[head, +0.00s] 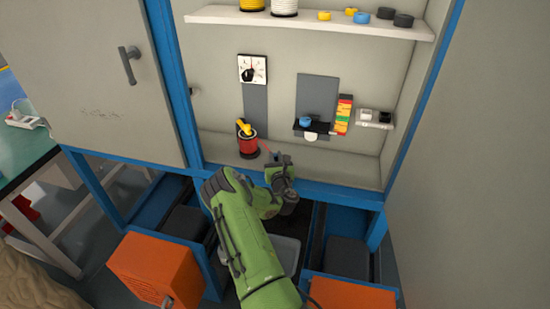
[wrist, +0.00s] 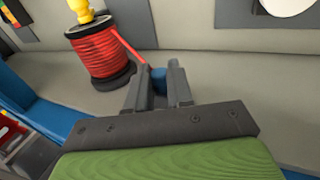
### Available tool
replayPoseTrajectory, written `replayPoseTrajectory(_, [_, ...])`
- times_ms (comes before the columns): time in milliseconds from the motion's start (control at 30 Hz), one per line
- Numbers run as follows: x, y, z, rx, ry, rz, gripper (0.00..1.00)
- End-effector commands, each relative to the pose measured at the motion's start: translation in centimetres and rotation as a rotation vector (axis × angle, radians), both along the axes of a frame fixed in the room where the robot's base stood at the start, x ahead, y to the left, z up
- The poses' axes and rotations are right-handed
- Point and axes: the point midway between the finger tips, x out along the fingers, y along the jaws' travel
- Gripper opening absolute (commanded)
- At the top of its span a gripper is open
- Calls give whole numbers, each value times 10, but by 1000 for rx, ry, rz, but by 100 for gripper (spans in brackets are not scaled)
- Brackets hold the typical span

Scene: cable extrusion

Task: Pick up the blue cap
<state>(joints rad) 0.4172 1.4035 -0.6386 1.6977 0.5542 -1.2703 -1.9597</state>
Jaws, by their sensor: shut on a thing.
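My gripper (head: 277,160) is low in front of the cabinet's lower shelf, right of the red spool (head: 248,145). In the wrist view its two fingers (wrist: 158,88) are shut on a small blue cap (wrist: 159,76), which shows between the fingertips. A red cable (wrist: 128,48) runs from the spool to the gripper and meets the fingers near the blue cap. I cannot tell whether it is joined to the cap. Another blue piece (head: 305,121) sits on a small black holder in the head view.
A yellow piece (head: 243,127) stands on the spool. A stack of coloured blocks (head: 343,114) and a small white ledge (head: 375,119) are at the right. The top shelf (head: 310,22) holds spools and coloured rings. Orange boxes (head: 155,268) stand below.

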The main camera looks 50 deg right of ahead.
Motion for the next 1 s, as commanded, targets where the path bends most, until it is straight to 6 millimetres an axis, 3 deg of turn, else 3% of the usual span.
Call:
replayPoseTrajectory(300, [0,0,7,-2,1,1,0])
replayPoseTrajectory(600, [1,1,81,-3,3,1,0])
replayPoseTrajectory(700, [0,0,96,0,3,0,0])
replayPoseTrajectory(1000, [0,0,100,1,0,0,0])
